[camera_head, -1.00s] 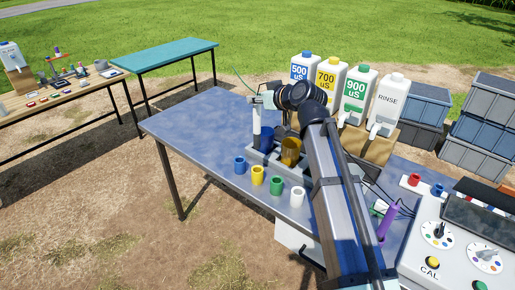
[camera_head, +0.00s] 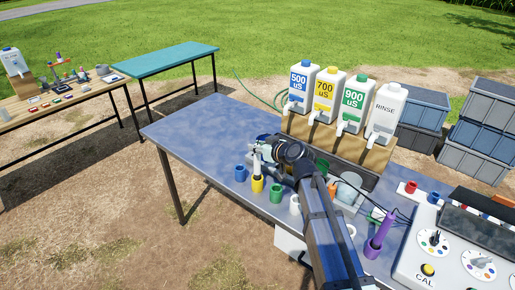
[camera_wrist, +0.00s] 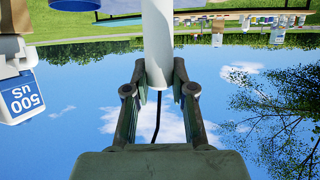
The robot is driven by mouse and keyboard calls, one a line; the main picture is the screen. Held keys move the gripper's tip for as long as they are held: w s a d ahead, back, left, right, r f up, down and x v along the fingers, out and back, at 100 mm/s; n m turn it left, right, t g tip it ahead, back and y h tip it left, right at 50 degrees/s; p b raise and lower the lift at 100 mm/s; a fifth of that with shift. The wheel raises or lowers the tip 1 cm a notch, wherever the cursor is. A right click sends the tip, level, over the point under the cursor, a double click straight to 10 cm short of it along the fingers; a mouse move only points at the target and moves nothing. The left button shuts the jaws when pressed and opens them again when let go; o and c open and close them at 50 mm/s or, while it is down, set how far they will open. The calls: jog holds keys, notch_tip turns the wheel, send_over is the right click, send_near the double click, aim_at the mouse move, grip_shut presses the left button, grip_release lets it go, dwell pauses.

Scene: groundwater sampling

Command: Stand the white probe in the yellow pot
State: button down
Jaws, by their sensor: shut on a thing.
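The white probe (camera_head: 257,166) hangs roughly upright below my gripper (camera_head: 262,150), which is shut on it. In the wrist view the probe (camera_wrist: 157,45) runs between the two fingers of my gripper (camera_wrist: 159,85). The small yellow pot (camera_head: 258,187) stands on the blue-grey table directly below the probe. The probe's lower end meets the pot's rim in the head view; I cannot tell whether it is inside or just above. The wrist view does not show the probe's lower end.
A small blue pot (camera_head: 240,172) stands left of the yellow one; a green pot (camera_head: 277,193) and a white pot (camera_head: 295,206) stand to its right. Labelled jugs (camera_head: 326,94) stand on a wooden stand behind. The table's left part (camera_head: 190,130) is clear.

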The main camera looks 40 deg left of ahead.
jog(key=shift+f, duration=0.75)
jog(key=c, duration=1)
grip_release()
jog(key=b+v, duration=0.3)
jog(key=v, duration=0.9)
jog(key=shift+s, duration=0.1)
